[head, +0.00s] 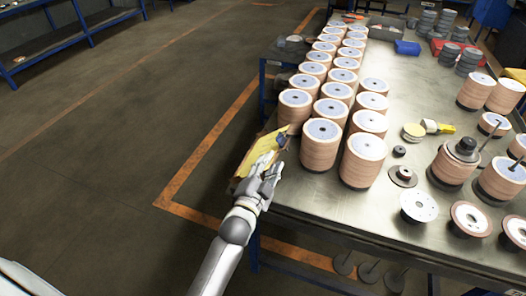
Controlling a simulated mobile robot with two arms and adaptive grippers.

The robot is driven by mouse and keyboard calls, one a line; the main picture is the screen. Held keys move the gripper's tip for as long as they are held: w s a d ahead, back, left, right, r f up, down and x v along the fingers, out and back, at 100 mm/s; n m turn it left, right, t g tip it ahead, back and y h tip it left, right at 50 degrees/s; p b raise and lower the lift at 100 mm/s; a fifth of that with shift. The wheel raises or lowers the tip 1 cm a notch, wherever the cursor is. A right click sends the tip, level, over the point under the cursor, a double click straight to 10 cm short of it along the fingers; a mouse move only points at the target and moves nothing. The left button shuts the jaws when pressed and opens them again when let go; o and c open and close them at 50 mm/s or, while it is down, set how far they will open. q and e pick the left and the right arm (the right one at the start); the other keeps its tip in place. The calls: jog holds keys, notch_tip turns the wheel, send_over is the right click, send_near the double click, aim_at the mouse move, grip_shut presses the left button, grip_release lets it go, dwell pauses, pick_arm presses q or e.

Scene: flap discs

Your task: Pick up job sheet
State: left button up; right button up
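A yellow sheet (259,149), which looks like the job sheet, is at the left edge of the table, beside the near end of the disc stacks. It looks tilted, with a brown edge along its left side. My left gripper (270,163) is at the sheet's near right part and hides some of it. The fingers overlap the sheet in the picture; I cannot tell whether they touch it or are closed on it. A small dark blue thing (281,140) shows at the sheet's right end. My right gripper is not in view.
The metal table (310,200) carries long rows of tall flap disc stacks (321,148) just right of my gripper. Loose discs (418,207), a yellow-handled tool (437,127) and a blue bin (407,47) lie farther right. The floor (120,150) on the left is open.

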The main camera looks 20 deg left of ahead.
pick_arm(q)
grip_shut()
jog(key=shift+r, duration=0.1)
dwell(0.3)
